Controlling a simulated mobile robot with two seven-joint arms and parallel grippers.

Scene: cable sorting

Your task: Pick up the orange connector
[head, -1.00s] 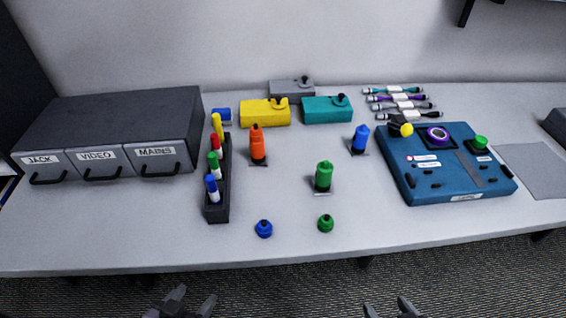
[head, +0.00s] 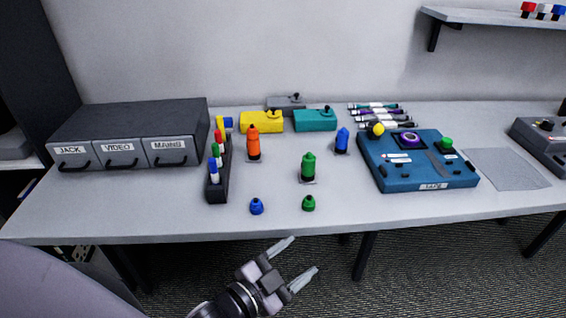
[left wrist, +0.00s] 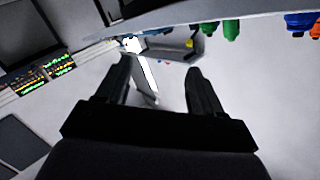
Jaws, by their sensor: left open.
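The orange connector (head: 253,143) stands upright on a small dark base on the table, right of the marker rack. In the left wrist view an orange piece (left wrist: 315,31) shows at the top right edge, partly cut off. My left gripper (head: 305,254) is open and empty, in front of the table's front edge and apart from the connector. Its two fingers also show in the left wrist view (left wrist: 160,75) with nothing between them. My right gripper is not in view.
Near the connector stand a marker rack (head: 218,178), a green connector (head: 308,167), a blue connector (head: 342,141) and a yellow box (head: 261,122). Blue (head: 256,206) and green (head: 308,203) caps lie nearer the front. A blue panel (head: 400,178) is at right, drawers (head: 130,135) at left.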

